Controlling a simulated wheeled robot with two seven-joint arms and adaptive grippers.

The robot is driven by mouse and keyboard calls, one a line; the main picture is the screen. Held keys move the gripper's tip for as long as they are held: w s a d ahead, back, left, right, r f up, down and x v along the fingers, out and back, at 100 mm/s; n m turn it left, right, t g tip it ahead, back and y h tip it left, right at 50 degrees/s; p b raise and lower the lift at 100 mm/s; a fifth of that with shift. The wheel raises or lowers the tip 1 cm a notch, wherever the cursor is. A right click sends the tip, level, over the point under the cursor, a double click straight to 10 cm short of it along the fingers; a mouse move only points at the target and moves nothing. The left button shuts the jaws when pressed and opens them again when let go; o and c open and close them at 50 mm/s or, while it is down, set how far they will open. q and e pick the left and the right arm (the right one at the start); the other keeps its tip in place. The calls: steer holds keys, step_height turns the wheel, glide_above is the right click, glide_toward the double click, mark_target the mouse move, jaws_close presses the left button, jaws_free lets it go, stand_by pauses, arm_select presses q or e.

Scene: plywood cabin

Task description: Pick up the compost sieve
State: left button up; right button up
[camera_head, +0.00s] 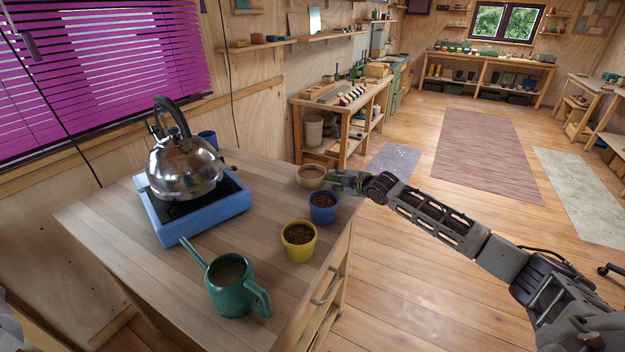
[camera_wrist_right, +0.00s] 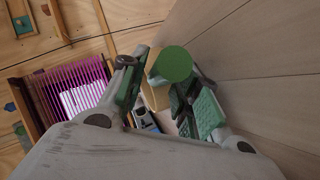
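The compost sieve (camera_head: 311,176), which I take to be the round tan wooden-rimmed piece, lies at the far right corner of the wooden cabinet top. My right gripper (camera_head: 338,181) is low at the cabinet's edge, right beside the sieve's right side. In the right wrist view its two fingers (camera_wrist_right: 160,95) stand apart. A round green end (camera_wrist_right: 174,64) and a tan part, perhaps the sieve and its handle, show between them. A gap shows between the fingers; firm contact cannot be made out.
A blue pot (camera_head: 323,208) and a yellow pot (camera_head: 298,241) of soil stand close in front of the sieve. A green watering can (camera_head: 231,284) stands nearer. A steel kettle (camera_head: 184,168) sits on a blue stove (camera_head: 166,228) at left. Floor right of the cabinet is clear.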

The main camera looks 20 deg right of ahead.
steer(key=shift+c, duration=0.2)
jaws_close()
steer(key=shift+r, duration=0.1)
steer(key=shift+r, duration=4.95)
steer(key=shift+f, duration=0.1)
